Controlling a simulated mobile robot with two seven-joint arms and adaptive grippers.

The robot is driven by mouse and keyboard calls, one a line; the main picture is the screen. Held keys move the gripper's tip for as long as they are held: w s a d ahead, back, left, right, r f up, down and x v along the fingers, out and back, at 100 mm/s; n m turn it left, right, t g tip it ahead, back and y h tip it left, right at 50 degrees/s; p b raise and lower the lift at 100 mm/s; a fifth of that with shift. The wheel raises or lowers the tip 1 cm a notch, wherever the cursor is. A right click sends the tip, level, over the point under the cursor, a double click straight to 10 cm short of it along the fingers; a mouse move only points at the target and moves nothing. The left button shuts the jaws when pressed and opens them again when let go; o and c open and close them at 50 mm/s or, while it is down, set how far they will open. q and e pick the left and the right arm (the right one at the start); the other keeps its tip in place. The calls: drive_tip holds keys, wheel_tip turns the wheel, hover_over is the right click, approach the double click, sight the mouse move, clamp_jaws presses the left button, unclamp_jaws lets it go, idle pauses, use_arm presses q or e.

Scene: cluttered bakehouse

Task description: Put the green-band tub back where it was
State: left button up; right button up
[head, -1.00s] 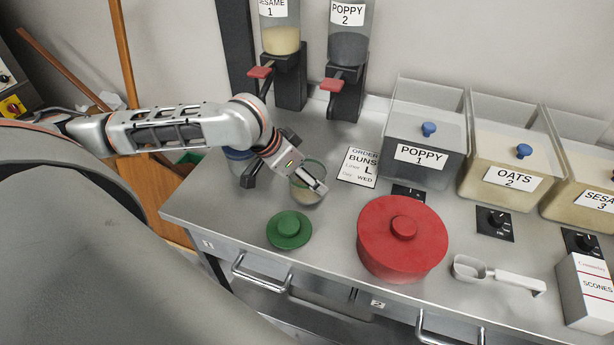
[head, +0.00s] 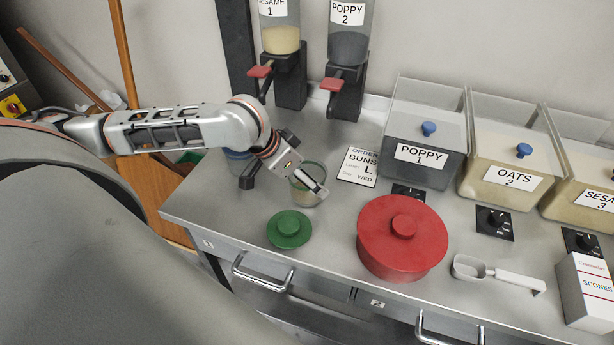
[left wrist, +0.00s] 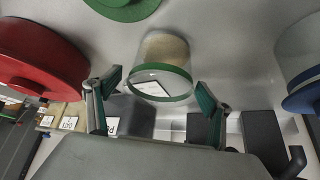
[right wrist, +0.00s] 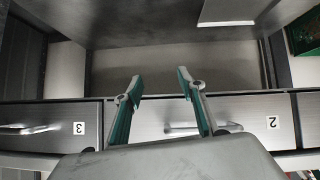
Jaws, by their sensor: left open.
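The green-band tub (head: 305,195) is a clear, upright tub with a green rim band and pale contents. It stands lidless on the steel counter, left of the order card. In the left wrist view, the tub (left wrist: 163,52) shows between and just beyond my spread fingers. My left gripper (left wrist: 158,84) is open at the tub's rim, holding nothing; the head view also shows it (head: 308,182), partly covering the tub. A green lid (head: 289,229) lies on the counter in front of the tub. My right gripper (right wrist: 160,82) is open and empty, facing the drawer fronts.
A blue-banded tub (head: 238,158) stands behind and left, partly hidden by my arm. A large red lidded container (head: 402,238) is at right, with a scoop (head: 497,275) beyond. Ingredient bins (head: 424,133) and dispensers (head: 347,85) line the back. Drawer handles (head: 262,272) project in front.

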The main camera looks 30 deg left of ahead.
use_arm(q)
drive_tip(key=v, duration=1.1)
drive_tip(key=shift+r, duration=0.2)
drive_tip(key=shift+s, duration=0.15)
